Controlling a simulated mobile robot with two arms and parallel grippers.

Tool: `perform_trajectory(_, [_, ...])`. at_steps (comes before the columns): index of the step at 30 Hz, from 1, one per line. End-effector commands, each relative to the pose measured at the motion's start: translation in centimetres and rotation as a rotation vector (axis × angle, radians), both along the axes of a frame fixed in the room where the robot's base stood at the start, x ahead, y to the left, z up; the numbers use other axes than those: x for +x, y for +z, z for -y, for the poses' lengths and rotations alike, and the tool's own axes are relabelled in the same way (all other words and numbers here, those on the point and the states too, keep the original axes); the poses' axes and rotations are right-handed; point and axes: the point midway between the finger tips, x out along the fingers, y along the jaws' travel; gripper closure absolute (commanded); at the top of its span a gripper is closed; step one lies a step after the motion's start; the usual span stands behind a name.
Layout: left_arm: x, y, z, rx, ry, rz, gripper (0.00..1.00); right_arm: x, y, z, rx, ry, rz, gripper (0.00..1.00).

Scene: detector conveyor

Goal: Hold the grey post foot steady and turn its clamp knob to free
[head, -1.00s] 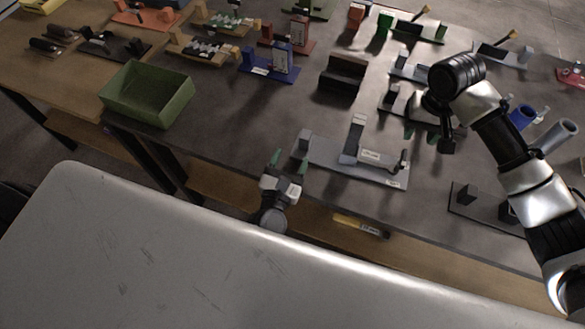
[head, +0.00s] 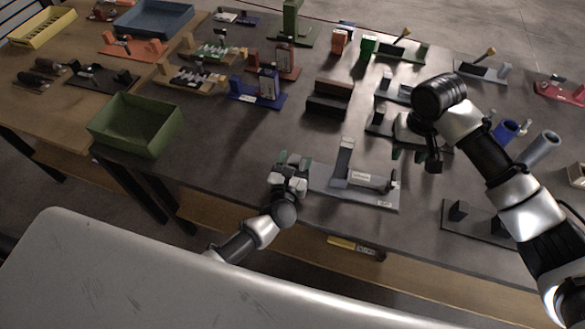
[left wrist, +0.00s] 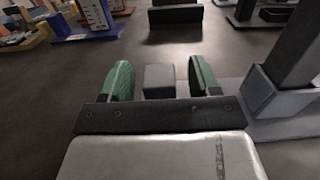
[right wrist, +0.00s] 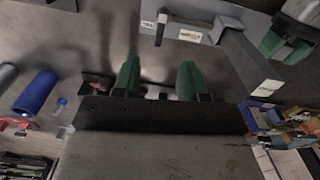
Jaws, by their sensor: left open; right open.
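The grey post foot (head: 368,197) lies near the table's front edge, with an upright post (head: 343,157), a labelled barrel and a dark clamp knob (head: 393,180) at its right end. In the right wrist view the knob (right wrist: 161,28) shows near the top. My left gripper (head: 293,160) is open at the foot's left end. In the left wrist view the foot's grey end block (left wrist: 159,81) shows between its fingers, with gaps on both sides. My right gripper (head: 408,156) is open and empty, above and behind the knob, apart from it.
A green bin (head: 137,125) stands at the left. A dark block (head: 330,97) and other grey fixtures (head: 398,88) stand behind the foot. A dark fixture (head: 480,220) and blue cylinder (head: 505,130) are at the right. The table left of the foot is clear.

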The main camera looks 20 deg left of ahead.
Motion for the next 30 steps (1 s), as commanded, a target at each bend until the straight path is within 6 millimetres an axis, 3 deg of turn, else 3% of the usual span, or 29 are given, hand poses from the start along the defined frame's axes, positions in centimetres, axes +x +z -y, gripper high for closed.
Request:
perform_trajectory(8, [0.1, 0.0, 0.0, 0.0, 0.0, 0.0, 0.4, 0.0, 0.0, 0.0, 0.0, 0.0, 0.0, 0.57])
perform_trajectory(20, [0.1, 0.0, 0.0, 0.0, 0.0, 0.0, 1.0, 0.0, 0.0, 0.0, 0.0, 0.0, 0.0, 0.57])
perform_trajectory(26, [0.1, 0.0, 0.0, 0.001, 0.0, 0.0, 1.0, 0.0, 0.2, -0.1, 0.002, -0.006, 0.001, 0.63])
perform_trajectory(30, [0.1, 0.0, 0.0, 0.001, 0.0, 0.0, 1.0, 0.0, 1.5, -0.2, 0.004, -0.052, 0.002, 0.63])
